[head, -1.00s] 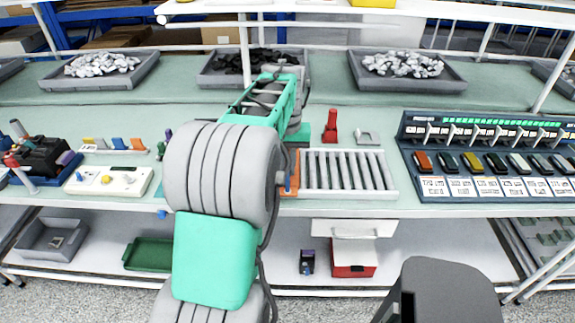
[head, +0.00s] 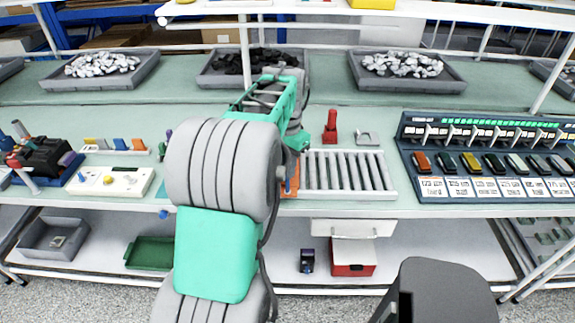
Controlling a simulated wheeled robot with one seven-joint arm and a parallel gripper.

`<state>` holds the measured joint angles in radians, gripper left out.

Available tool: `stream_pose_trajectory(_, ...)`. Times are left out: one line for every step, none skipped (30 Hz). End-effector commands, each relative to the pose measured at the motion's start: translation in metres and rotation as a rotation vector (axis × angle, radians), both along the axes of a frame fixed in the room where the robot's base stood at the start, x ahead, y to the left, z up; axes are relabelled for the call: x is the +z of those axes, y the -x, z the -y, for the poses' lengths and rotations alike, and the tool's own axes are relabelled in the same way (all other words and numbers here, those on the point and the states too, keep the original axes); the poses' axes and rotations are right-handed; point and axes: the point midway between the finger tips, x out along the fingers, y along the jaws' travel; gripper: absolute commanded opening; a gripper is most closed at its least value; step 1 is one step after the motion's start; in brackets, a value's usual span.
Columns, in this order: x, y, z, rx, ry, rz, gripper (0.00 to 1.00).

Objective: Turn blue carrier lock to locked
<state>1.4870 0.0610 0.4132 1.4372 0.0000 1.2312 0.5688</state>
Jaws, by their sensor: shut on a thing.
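I cannot pick out the blue carrier lock for sure. Blue parts in view are a small blue knob (head: 82,178) on the white block at the left, a blue clip (head: 120,144) in the row behind it, and a small blue piece (head: 163,213) at the bench's front edge. My arm reaches over the bench to just left of the roller tray (head: 346,172). An orange piece (head: 291,183) shows at the tray's left end, partly covered by my arm. My jaws and whatever is between them are hidden behind my arm.
A red part (head: 331,128) and a grey bracket (head: 367,137) stand behind the roller tray. A breaker panel (head: 486,158) with coloured breakers is at the right. A dark device (head: 38,158) is at the far left. Parts bins line the back. The bench between tray and panel is narrow but clear.

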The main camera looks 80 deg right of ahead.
Motion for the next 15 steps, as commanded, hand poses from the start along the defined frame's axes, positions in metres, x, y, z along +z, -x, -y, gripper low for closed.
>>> stream_pose_trajectory(0.0019, -0.0002, 0.0008, -0.043, 0.004, 0.000, 0.00)
stream_pose_trajectory(0.0019, -0.0001, 0.0009, -0.071, 0.004, 0.000, 0.00)
stream_pose_trajectory(0.0019, -0.0001, 0.0009, -0.110, 0.004, 0.000, 0.00)
stream_pose_trajectory(0.0019, -0.0002, 0.0010, -0.138, 0.004, 0.000, 0.00)
stream_pose_trajectory(0.0019, -0.0002, 0.0010, -0.166, 0.004, 0.001, 0.00)
stream_pose_trajectory(0.0020, -0.0001, 0.0011, -0.205, 0.004, 0.001, 0.00)
stream_pose_trajectory(0.0020, -0.0002, 0.0011, -0.233, 0.005, 0.001, 0.00)
stream_pose_trajectory(0.0020, -0.0002, 0.0012, -0.261, 0.005, 0.001, 0.00)
stream_pose_trajectory(0.0020, -0.0002, 0.0012, -0.300, 0.005, 0.001, 0.00)
stream_pose_trajectory(0.0020, -0.0002, 0.0012, -0.328, 0.005, 0.001, 0.00)
stream_pose_trajectory(0.0021, -0.0002, 0.0012, -0.356, 0.005, 0.000, 0.00)
stream_pose_trajectory(0.0021, -0.0002, 0.0012, -0.395, 0.005, 0.001, 0.00)
stream_pose_trajectory(0.0020, -0.0002, 0.0012, -0.423, 0.005, 0.001, 0.00)
stream_pose_trajectory(0.0021, -0.0002, 0.0012, -0.450, 0.005, 0.001, 0.00)
stream_pose_trajectory(0.0021, -0.0001, 0.0012, -0.487, 0.005, 0.001, 0.00)
